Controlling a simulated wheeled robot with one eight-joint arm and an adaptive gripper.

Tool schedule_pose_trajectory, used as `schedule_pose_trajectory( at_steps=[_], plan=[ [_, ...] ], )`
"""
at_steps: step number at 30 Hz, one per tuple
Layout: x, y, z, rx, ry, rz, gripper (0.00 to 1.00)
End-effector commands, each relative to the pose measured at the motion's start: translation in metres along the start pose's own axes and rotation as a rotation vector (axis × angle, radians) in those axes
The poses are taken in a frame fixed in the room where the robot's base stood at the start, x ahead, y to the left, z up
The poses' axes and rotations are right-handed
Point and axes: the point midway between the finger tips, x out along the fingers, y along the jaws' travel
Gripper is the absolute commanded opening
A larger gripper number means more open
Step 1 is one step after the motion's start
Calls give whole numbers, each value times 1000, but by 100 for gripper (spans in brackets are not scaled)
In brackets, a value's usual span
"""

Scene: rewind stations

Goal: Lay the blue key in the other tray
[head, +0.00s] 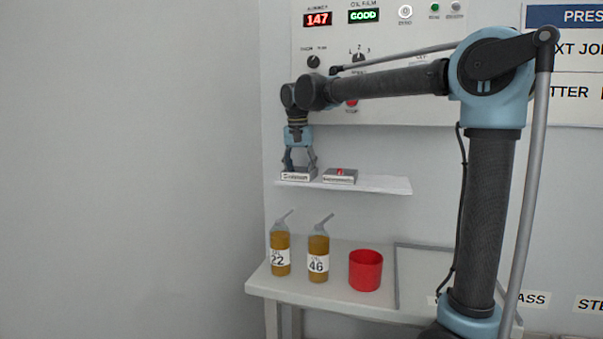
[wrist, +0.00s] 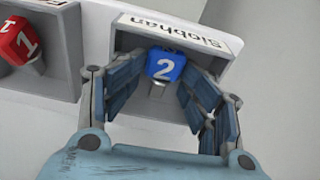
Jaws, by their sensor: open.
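The blue key (wrist: 165,64), its head marked 2, lies in the tray labelled Siobhan (wrist: 185,36). In the head view that tray (head: 298,176) is the left one on the shelf, and the blue key cannot be made out there. The other tray (wrist: 62,88) holds a red key (wrist: 18,42) marked 1; in the head view this tray (head: 340,179) is on the right. My gripper (wrist: 162,84) is open, with its fingers on either side of the blue key's head. In the head view my gripper (head: 299,163) points down at the left tray.
The white shelf (head: 385,184) has free room right of the trays. A control panel (head: 430,95) is on the wall behind my arm. Below, a bench carries two oil bottles (head: 280,255) (head: 318,258) and a red cup (head: 366,271).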

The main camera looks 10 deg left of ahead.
Motion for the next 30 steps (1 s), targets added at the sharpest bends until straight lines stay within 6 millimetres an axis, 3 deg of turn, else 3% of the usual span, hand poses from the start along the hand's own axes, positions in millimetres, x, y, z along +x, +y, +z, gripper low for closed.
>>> schedule_pose_trajectory(
  at_steps=[14, 30],
  plan=[
    [-3, 1, 4, -3, -5, 3, 37],
    [-98, 0, 1, -2, 0, 1, 37]
  ],
)
